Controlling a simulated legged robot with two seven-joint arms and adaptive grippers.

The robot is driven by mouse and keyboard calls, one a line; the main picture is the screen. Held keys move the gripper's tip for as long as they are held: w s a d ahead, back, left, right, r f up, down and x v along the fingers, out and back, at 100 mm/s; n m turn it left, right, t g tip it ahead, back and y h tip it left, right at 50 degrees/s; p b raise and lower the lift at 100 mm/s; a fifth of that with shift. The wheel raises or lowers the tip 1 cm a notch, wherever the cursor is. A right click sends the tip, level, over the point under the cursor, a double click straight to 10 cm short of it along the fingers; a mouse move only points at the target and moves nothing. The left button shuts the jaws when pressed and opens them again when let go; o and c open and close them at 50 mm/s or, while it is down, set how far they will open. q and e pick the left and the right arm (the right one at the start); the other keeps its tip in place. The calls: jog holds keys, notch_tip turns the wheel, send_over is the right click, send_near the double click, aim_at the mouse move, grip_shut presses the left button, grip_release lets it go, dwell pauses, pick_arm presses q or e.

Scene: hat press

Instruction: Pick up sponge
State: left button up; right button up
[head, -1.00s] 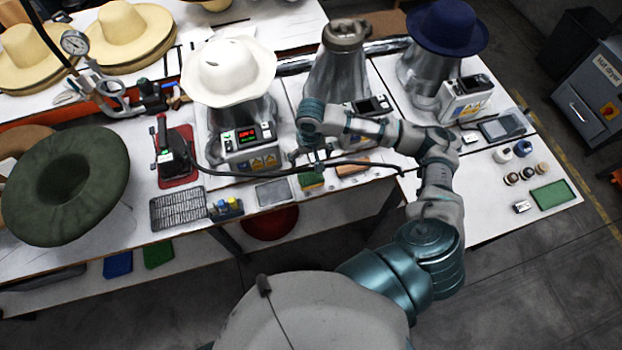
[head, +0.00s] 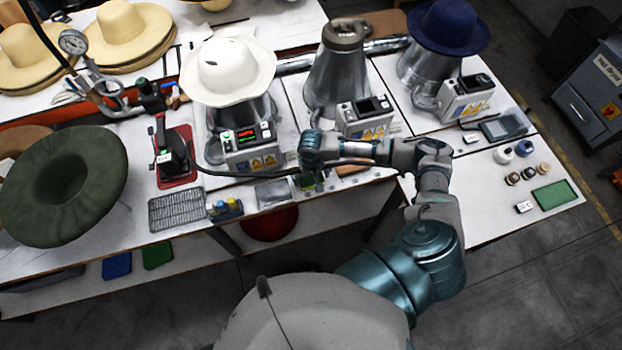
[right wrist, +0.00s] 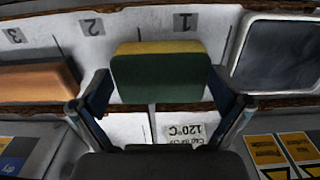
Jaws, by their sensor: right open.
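The sponge (right wrist: 160,75), a green block with a yellow layer, lies on the table's front strip beside a "1" label. In the right wrist view it sits between the spread fingers of my right gripper (right wrist: 160,95), with a visible gap on each side. In the head view my right gripper (head: 313,178) is directly over the sponge and mostly hides it. I cannot tell the exact height left between them. My left gripper is not in view.
A brown block (right wrist: 38,82) lies left of the sponge in the wrist view and a grey metal-rimmed tray (right wrist: 282,55) lies right. Hat presses with control boxes (head: 250,148) stand just behind. A black cable (head: 235,173) runs near my right wrist.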

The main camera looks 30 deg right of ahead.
aim_at(311, 178)
jog(key=c, duration=0.5)
jog(key=shift+o, duration=0.2)
jog(key=shift+r, duration=0.15)
jog(key=shift+r, duration=0.25)
notch_tip(311, 178, up, 3)
jog(key=shift+s, duration=0.1)
jog(key=s+a, duration=0.4)
jog(key=s, duration=0.3)
jog(key=s+a+r, duration=0.1)
jog(key=s+a, duration=0.2)
jog(key=s, duration=0.3)
jog(key=shift+s+a+r+p, duration=0.15)
jog(key=shift+s+a+p, duration=0.15)
jog(key=shift+s+a, duration=0.1)
